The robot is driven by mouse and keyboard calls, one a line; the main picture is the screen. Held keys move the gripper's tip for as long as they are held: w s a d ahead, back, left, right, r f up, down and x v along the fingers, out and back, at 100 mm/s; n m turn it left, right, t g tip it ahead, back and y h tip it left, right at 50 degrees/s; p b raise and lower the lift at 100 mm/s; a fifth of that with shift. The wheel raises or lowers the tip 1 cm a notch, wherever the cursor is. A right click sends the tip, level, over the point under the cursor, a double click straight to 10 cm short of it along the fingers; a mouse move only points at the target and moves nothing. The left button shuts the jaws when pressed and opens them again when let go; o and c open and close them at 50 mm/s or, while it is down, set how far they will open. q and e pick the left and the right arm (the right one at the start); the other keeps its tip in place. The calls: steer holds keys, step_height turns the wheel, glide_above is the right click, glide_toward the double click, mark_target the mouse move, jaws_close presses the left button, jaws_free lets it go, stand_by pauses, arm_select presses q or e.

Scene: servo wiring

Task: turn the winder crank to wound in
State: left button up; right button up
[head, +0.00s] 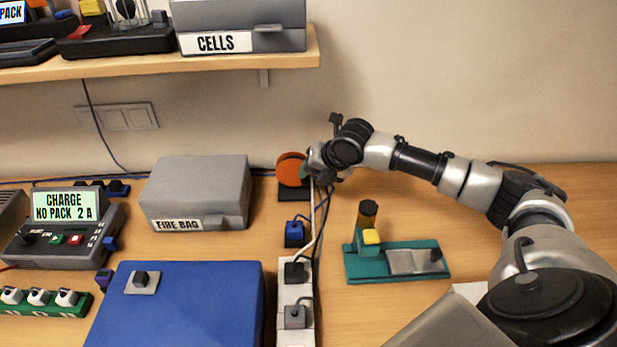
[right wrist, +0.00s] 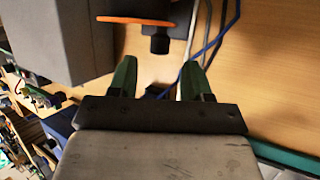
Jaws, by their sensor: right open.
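The winder shows as an orange disc (head: 290,169) on a dark base in the head view, at the back of the bench beside the grey box. In the right wrist view the orange disc (right wrist: 133,19) is seen edge-on, with a dark block (right wrist: 160,42) beside it that may be the crank's knob. My right gripper (head: 309,171) is at the right side of the disc and partly covers it. In the right wrist view its green fingers (right wrist: 158,78) are apart, with nothing gripped between them, and the dark block lies just beyond the tips. My left gripper is not in view.
The grey fire bag box (head: 197,190) stands close left of the winder. A power strip (head: 296,331) with plugs and cables runs in front of it. A blue case (head: 185,312), a charger (head: 68,225) and a teal fixture (head: 400,264) stand nearby. A shelf (head: 165,66) overhangs the left.

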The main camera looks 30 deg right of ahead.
mark_target(307, 181)
steer(key=shift+x, duration=1.75)
jaws_close()
